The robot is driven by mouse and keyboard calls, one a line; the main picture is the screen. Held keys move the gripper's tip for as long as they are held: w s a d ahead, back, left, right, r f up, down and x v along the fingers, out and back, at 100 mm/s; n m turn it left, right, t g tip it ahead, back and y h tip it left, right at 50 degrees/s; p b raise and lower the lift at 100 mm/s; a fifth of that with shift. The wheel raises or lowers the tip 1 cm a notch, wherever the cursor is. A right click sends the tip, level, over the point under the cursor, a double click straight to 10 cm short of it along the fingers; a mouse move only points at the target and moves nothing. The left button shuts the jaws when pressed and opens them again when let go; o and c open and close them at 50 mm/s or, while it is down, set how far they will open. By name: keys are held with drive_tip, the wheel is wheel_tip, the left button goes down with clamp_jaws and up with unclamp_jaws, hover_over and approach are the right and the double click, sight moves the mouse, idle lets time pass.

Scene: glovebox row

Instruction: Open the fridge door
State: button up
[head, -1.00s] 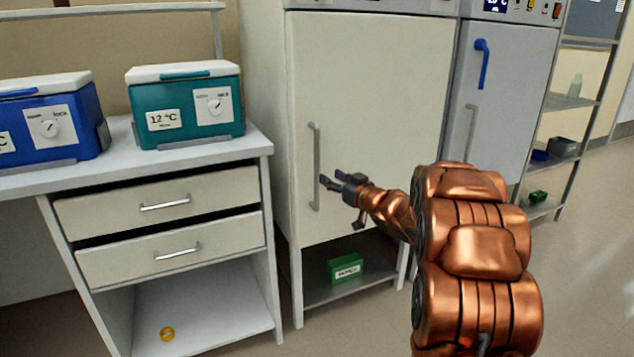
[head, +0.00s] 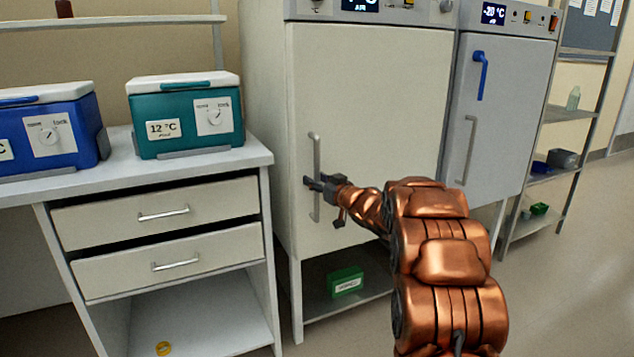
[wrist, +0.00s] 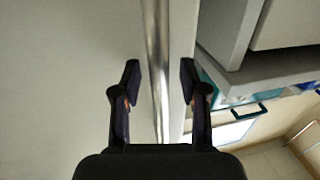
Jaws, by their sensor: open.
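The fridge door (head: 375,110) is a cream panel that looks shut. Its vertical grey bar handle (head: 316,150) is on the left side of the door. My gripper (head: 313,184) is at the lower half of this handle, reaching in from the right. In the wrist view the handle (wrist: 156,40) runs between the two open fingers of my gripper (wrist: 159,82). I see gaps on both sides of the bar, so the fingers are not closed on it.
A freezer (head: 500,100) with a blue lever stands right of the fridge. On the left, a bench (head: 255,150) with two drawers holds a teal cooler box (head: 185,110) and a blue one (head: 50,135). A green box (head: 346,280) sits under the fridge. Open floor lies to the right.

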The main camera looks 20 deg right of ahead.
clamp_jaws()
idle(0.3)
idle(0.4)
